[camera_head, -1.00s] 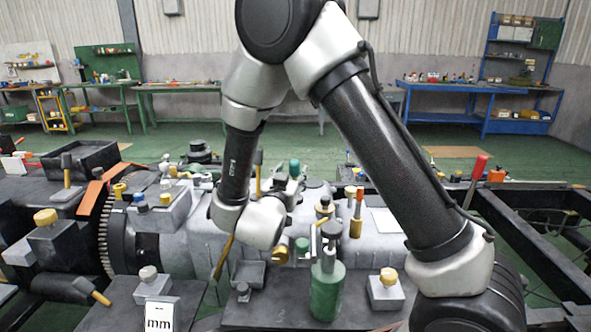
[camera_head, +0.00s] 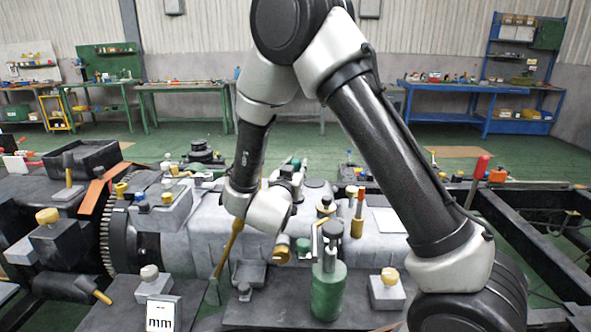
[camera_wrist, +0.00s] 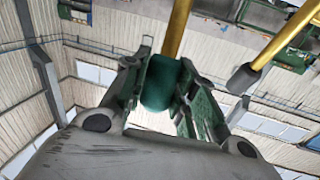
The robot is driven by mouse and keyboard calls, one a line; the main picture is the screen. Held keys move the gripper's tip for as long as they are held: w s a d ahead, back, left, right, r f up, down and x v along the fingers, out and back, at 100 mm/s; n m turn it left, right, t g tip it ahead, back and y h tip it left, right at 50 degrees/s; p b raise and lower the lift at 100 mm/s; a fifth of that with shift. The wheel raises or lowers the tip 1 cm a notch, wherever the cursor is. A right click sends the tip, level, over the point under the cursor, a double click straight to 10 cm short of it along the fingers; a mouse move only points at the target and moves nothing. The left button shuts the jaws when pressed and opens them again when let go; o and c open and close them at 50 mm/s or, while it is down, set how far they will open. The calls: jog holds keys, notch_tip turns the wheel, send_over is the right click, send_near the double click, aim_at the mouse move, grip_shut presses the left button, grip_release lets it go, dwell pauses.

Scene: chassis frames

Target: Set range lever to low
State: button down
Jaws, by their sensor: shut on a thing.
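My gripper (camera_wrist: 165,68) is shut around a dark green knob (camera_wrist: 160,84) on a yellow lever shaft (camera_wrist: 176,28), seen in the wrist view. In the head view my gripper (camera_head: 290,172) is small and partly covered by my wrist, above the grey housing (camera_head: 382,225). The held lever's base is hidden there. No readable label tells which lever is which.
A green cylinder (camera_head: 328,292) and a grey block with a yellow knob (camera_head: 388,290) stand in front of the housing. A slanted yellow rod (camera_head: 229,250) lies close below my wrist. A red-handled lever (camera_head: 478,172) stands at the right by the frame rails.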

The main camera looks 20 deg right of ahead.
jog(key=shift+w, duration=0.1)
jog(key=shift+w+d+r+g+y, duration=0.15)
jog(key=shift+w+g+y, duration=0.05)
jog(key=shift+w+g, duration=0.15)
jog(key=shift+w+d+r+g+y, duration=0.1)
jog(key=shift+w+r+g+y, duration=0.1)
jog(key=shift+w+g, duration=0.1)
jog(key=w+d+n+g+y, duration=0.1)
jog(key=w+d+g+y, duration=0.1)
jog(key=w+g, duration=0.3)
jog(key=shift+w+f, duration=0.25)
jog(key=shift+w, duration=0.45)
jog(key=c, duration=1.1)
grip_release()
jog(key=shift+c, duration=0.2)
